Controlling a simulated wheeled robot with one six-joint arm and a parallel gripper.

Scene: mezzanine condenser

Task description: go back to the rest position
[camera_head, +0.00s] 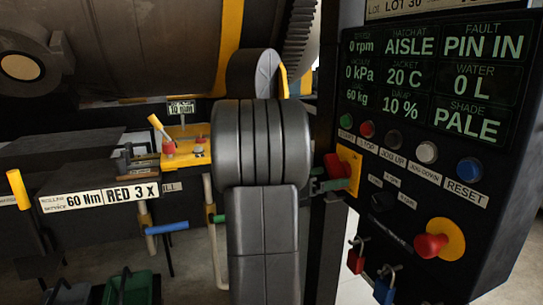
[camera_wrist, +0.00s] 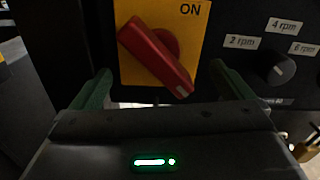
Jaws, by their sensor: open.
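My gripper (camera_wrist: 160,92) is open and empty in the wrist view, its two green fingers set wide apart. Between and beyond the fingertips is a red rotary switch handle (camera_wrist: 155,55) on a yellow plate (camera_wrist: 130,72). The handle is tilted, running from upper left to lower right, and "ON" is printed at the plate's upper right. I cannot tell from this view whether a finger touches it. In the head view my gripper (camera_head: 325,180) is partly hidden behind my arm and is beside the red handle (camera_head: 337,166) at the panel's left edge.
The black control panel (camera_head: 408,217) fills the right, with lit readouts, a row of buttons and a red emergency knob (camera_head: 431,246). A red padlock (camera_head: 356,258) and a blue padlock (camera_head: 385,287) hang below. A large drum (camera_head: 140,45) and a yellow bracket (camera_head: 185,155) are at left.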

